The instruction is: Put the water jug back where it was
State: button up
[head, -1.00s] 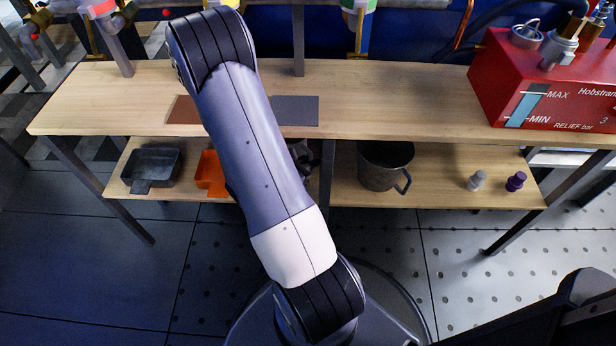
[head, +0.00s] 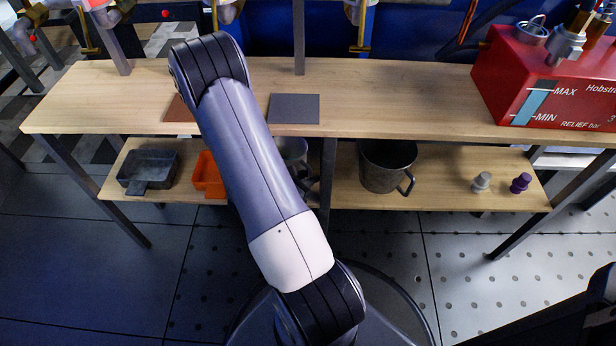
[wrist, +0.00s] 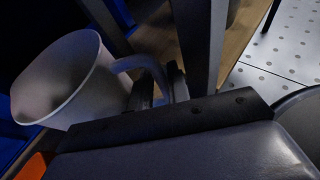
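The water jug is a pale grey vessel with a loop handle; it fills the left of the wrist view (wrist: 72,80). In the head view a part of it (head: 292,150) shows at lower-shelf level, left of the middle post, mostly hidden behind my arm. My gripper (wrist: 162,88) has its dark fingers on either side of the jug's handle and appears shut on it. The jug looks tilted in the wrist view. Whether its base touches the shelf is hidden.
The lower shelf (head: 440,190) also bears a dark metal pot (head: 385,170), an orange tray (head: 208,176), a dark tray (head: 150,170), and a grey (head: 481,182) and a purple (head: 521,183) stopper. Brown (head: 178,108) and grey (head: 294,108) mats lie on the bench top. A red tank (head: 545,80) stands right.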

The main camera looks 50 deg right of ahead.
jog(key=shift+r, duration=0.2)
jog(key=shift+a+r+p, duration=0.15)
jog(key=shift+a+p, duration=0.1)
jog(key=shift+p, duration=0.1)
jog(key=p+v, duration=0.2)
jog(key=v, duration=0.9)
jog(key=shift+a+p, duration=0.2)
jog(key=shift+p, duration=0.2)
jog(key=shift+d+r, duration=0.1)
jog(key=shift+r, duration=0.05)
